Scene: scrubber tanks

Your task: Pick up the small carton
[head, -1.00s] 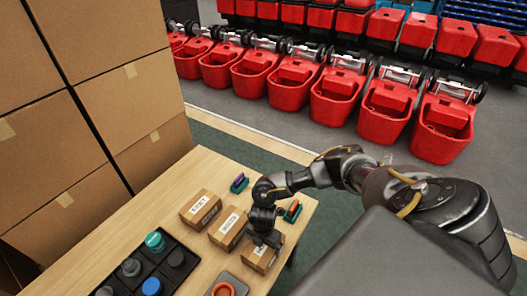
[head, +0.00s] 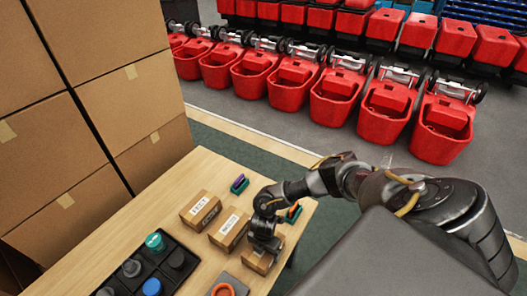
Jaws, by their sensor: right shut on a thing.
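Three small brown cartons with white labels stand in a row on the wooden table (head: 150,205). The left carton (head: 200,211) and the middle carton (head: 229,229) stand free. My right gripper (head: 265,246) is over the right carton (head: 256,263), pointing down, and is shut on it. The gripper hides most of this carton's top and its label. The carton appears to be at table height; I cannot tell whether it is lifted. My left gripper is not in view.
A black compartment tray (head: 160,262) with grey, teal and blue round parts is at the table's front left. An orange ring (head: 223,290) lies near the front edge. Small coloured blocks (head: 239,184) stand at the back. Stacked large boxes (head: 125,80) rise at left; red tanks (head: 388,107) stand beyond.

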